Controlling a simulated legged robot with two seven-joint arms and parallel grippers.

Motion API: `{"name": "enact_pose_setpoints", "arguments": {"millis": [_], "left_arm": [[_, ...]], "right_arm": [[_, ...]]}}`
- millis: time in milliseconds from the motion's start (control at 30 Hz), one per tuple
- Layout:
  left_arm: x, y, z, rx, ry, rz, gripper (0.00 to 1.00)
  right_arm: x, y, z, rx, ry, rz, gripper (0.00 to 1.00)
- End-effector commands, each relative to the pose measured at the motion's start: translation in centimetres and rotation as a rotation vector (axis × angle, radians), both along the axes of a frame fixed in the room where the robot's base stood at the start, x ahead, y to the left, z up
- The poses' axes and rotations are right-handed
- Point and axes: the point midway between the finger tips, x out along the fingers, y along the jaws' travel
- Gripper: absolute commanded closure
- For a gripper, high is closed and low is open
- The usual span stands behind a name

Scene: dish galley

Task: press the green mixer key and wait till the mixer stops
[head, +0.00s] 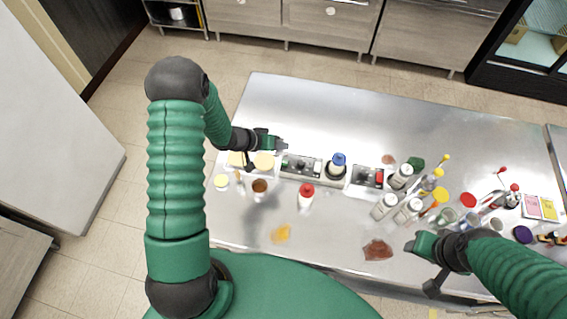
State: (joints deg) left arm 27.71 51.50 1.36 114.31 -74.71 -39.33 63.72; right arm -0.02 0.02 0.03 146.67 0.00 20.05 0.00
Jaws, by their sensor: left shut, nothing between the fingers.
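A low pale unit (333,182) stands near the middle of the steel table, with a blue-lidded container (338,160) on it. A dark control panel (301,166) with small pale keys is at its left end. A second dark panel (368,176) with a red spot is at its right. I cannot make out which part is the mixer or a green key; both are too small. My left gripper (281,145) is shut and empty, just above and left of the left panel. Contact cannot be told. My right gripper (410,246) is low at the table's front edge, away from the panels.
A red-capped bottle (306,194) and a brown cup (259,187) stand in front of the unit. Several shakers and bottles (410,209) crowd the right. Orange (281,234) and brown (377,250) patches lie near the front edge. The table's back (340,108) is clear.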

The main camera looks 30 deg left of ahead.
Motion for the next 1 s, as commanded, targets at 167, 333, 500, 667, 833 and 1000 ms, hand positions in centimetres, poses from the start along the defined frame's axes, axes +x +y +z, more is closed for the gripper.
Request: {"name": "enact_pose_setpoints", "arguments": {"millis": [167, 333, 500, 667, 833, 1000], "left_arm": [[-0.2, 0.0, -3.3, 0.000, -0.002, -0.001, 1.00], [-0.2, 0.3, -5.3, -0.003, -0.001, -0.001, 1.00], [-0.1, 0.4, -6.8, -0.004, 0.000, 0.000, 1.00], [-0.1, 0.2, -6.8, -0.002, -0.001, 0.000, 1.00], [-0.2, 0.1, -6.7, 0.000, -0.002, -0.001, 1.00], [-0.2, 0.1, -6.7, 0.000, -0.001, -0.001, 1.00]], "right_arm": [[0.0, -0.1, -3.6, 0.000, 0.000, -0.001, 0.51], [-0.1, -0.1, -5.4, 0.000, 0.001, -0.001, 0.51], [0.0, -0.1, -6.0, 0.000, 0.000, -0.001, 0.51], [0.0, -0.1, -5.9, 0.000, 0.000, 0.000, 0.51], [0.0, -0.1, -5.9, 0.000, 0.000, -0.001, 0.51], [0.0, -0.1, -5.9, 0.000, 0.000, -0.001, 0.51]]}}
